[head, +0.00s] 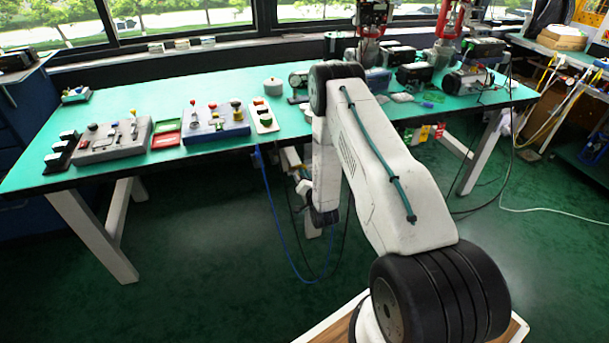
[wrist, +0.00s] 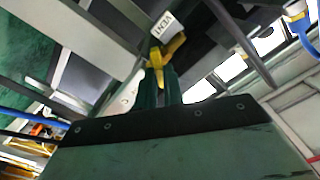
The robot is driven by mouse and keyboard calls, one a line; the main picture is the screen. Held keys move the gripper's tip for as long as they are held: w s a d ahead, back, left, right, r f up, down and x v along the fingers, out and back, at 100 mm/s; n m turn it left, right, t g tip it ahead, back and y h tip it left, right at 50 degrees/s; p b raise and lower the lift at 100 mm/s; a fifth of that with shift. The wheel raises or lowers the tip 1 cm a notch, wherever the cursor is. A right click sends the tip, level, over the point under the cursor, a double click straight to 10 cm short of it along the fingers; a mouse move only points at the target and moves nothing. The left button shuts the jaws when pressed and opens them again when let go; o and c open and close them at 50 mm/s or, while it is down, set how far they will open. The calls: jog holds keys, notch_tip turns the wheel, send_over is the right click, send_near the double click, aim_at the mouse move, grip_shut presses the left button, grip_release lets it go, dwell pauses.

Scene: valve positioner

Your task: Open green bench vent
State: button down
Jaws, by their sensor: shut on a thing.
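A yellow valve handle (wrist: 158,62) shows in the upper middle of the wrist view, below a white tag marked VENT (wrist: 162,25). My gripper (wrist: 160,80) is shut on the yellow handle, its dark fingers close together around the handle's lower end. The valve body behind it is dark and partly hidden. In the head view my arm reaches down at the front edge of the green bench (head: 230,154). The vent and my fingertips cannot be made out there.
Control boxes with coloured knobs (head: 215,122) and (head: 112,138) stand on the bench's left part. A white pot (head: 273,87) stands farther back. A blue hose (head: 268,185) hangs from the front edge. White bench legs (head: 95,235) stand below; the green floor left of my arm is clear.

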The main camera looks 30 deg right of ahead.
jog(key=m, duration=1)
jog(key=shift+s+d+f+m, duration=0.1)
jog(key=shift+d+f+m, duration=0.05)
jog(key=shift+f+m, duration=0.15)
dwell(0.4)
jog(key=c, duration=1.5)
grip_release()
jog(key=v, duration=0.8)
jog(key=shift+r, duration=0.1)
